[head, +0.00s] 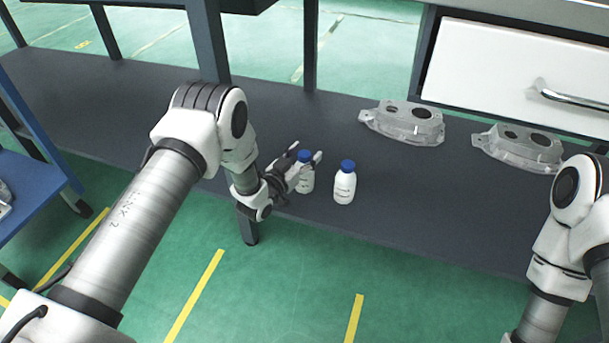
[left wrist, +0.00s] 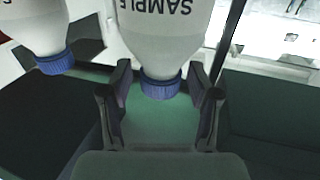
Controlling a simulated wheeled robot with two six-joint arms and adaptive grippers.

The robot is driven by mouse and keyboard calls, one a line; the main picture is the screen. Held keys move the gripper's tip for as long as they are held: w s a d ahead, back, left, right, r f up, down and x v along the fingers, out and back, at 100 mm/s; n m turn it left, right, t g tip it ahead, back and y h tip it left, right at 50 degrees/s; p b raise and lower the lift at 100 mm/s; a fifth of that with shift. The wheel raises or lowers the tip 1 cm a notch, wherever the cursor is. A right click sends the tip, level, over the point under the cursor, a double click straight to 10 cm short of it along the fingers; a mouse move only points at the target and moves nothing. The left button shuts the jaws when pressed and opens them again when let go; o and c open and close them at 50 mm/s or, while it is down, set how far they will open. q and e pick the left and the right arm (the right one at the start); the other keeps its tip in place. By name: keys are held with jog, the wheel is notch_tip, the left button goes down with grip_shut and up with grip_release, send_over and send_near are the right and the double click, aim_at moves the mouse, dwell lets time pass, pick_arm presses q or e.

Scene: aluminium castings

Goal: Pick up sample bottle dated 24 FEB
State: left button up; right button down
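Two white sample bottles with blue caps stand upright on the dark shelf (head: 200,110). The left bottle (head: 307,184) is at my left gripper (head: 308,156), whose fingers reach either side of it. In the left wrist view, a bottle marked SAMPLE (left wrist: 165,30) appears upside down, with its blue cap (left wrist: 161,84) between the open fingers (left wrist: 160,92). Gaps show between the cap and both fingers. The right bottle (head: 344,186) stands a little apart; a second bottle (left wrist: 40,28) shows at the left wrist view's upper left. No date is readable. My right gripper is out of view.
Two aluminium castings lie behind and to the right, one nearer (head: 405,123) and one farther right (head: 518,148). A white drawer (head: 510,72) with a metal handle is behind them. Shelf posts rise behind the bottles. The shelf right of the bottles is clear.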

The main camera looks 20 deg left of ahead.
pick_arm(q)
grip_shut()
